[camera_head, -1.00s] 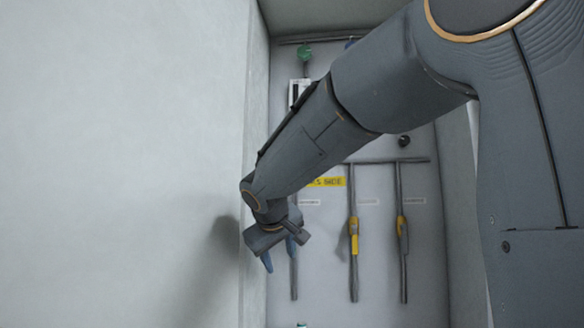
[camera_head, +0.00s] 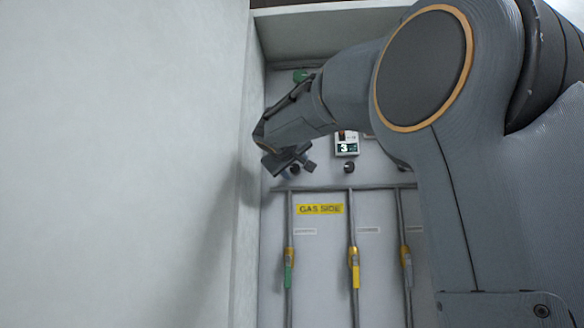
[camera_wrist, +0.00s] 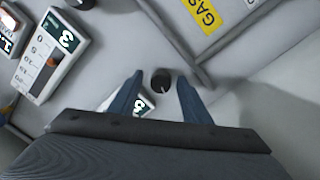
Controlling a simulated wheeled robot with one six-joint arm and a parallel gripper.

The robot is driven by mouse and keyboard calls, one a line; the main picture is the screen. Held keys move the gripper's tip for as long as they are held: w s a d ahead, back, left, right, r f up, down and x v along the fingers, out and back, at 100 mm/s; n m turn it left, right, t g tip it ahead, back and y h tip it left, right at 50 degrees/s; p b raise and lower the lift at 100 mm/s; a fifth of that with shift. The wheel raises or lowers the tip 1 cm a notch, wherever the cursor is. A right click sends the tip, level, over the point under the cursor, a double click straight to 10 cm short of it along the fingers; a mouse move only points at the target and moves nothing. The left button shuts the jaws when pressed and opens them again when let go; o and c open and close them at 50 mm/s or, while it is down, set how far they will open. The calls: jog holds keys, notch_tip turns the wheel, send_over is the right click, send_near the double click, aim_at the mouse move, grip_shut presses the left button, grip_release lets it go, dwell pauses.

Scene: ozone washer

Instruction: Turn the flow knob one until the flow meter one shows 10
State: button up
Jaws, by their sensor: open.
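My gripper (camera_head: 291,164) is open, up at the left of the panel. In the wrist view a small black knob (camera_wrist: 160,81) with a light pointer mark lies between its fingers (camera_wrist: 158,90), with a gap on both sides; contact cannot be seen. In the head view a dark knob (camera_head: 295,170) shows beside the fingers. A white meter (camera_wrist: 146,107) reading 3 sits beside this knob, mostly hidden by the gripper.
Below the knobs run a horizontal pipe (camera_head: 325,188) and upright pipes with valves, one green (camera_head: 288,273), one yellow (camera_head: 354,272). A yellow GAS SIDE label (camera_head: 320,209) lies between. A pale wall (camera_head: 120,160) stands close on the left. My arm hides the upper panel.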

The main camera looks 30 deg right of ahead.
jog(key=shift+w+d, duration=0.4)
jog(key=shift+w, duration=0.15)
jog(key=c, duration=1)
jog(key=shift+b, duration=0.3)
